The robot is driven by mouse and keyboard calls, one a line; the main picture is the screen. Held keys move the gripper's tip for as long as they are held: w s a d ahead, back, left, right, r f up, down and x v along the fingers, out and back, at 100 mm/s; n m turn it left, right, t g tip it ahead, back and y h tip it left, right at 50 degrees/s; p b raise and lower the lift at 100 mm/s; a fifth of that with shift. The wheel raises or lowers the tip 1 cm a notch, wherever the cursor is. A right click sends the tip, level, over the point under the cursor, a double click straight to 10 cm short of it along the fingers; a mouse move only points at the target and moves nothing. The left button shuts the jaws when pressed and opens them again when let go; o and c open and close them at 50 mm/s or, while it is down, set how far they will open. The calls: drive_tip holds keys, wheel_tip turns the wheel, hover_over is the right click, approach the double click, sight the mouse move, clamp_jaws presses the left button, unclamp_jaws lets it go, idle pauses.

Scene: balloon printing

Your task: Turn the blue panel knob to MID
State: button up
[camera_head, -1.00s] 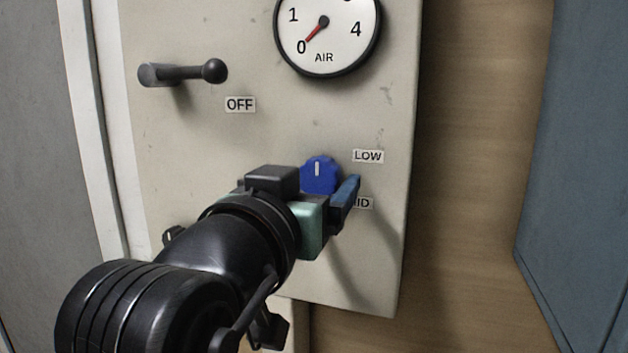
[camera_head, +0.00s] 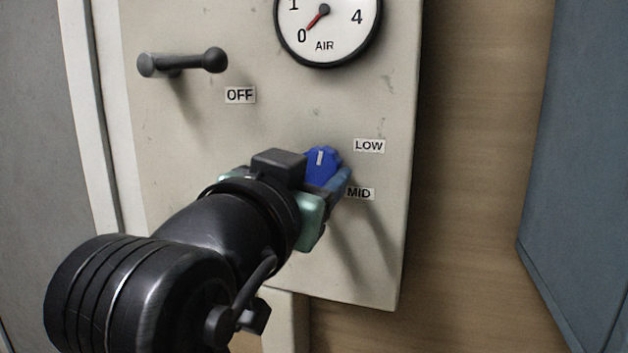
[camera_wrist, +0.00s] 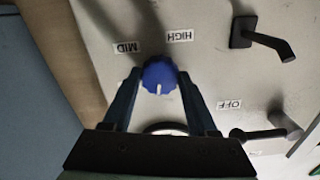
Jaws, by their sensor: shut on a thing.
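The blue knob (camera_head: 322,165) sits on the beige panel (camera_head: 225,135). Its white mark points about straight up in the head view, tilted very slightly right, between the OFF label (camera_head: 240,95) and the LOW label (camera_head: 369,146). The MID label (camera_head: 359,193) is below LOW, to the knob's lower right. In the wrist view, turned over, the knob (camera_wrist: 159,76) is between my two fingers. My gripper (camera_wrist: 159,80) is shut on its sides. In the head view my gripper (camera_head: 319,182) hides the knob's lower part.
The AIR gauge (camera_head: 327,25) above has its red needle near 0. A black lever (camera_head: 183,62) sticks out at the panel's upper left. The wrist view shows a HIGH label (camera_wrist: 180,36) and another black handle (camera_wrist: 264,40). A blue-grey surface (camera_head: 580,150) stands at the right.

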drive_tip(key=m+b, duration=0.4)
drive_tip(key=m, duration=0.2)
drive_tip(key=m+b, duration=0.3)
drive_tip(key=m, duration=0.3)
drive_tip(key=shift+m, duration=0.4)
drive_tip(key=m+b, duration=0.3)
drive_tip(key=m, duration=0.3)
drive_tip(key=m+b, duration=0.1)
drive_tip(key=m, duration=0.4)
drive_tip(key=shift+m, duration=0.4)
drive_tip(key=o, duration=1.4)
drive_tip(key=shift+s, duration=0.1)
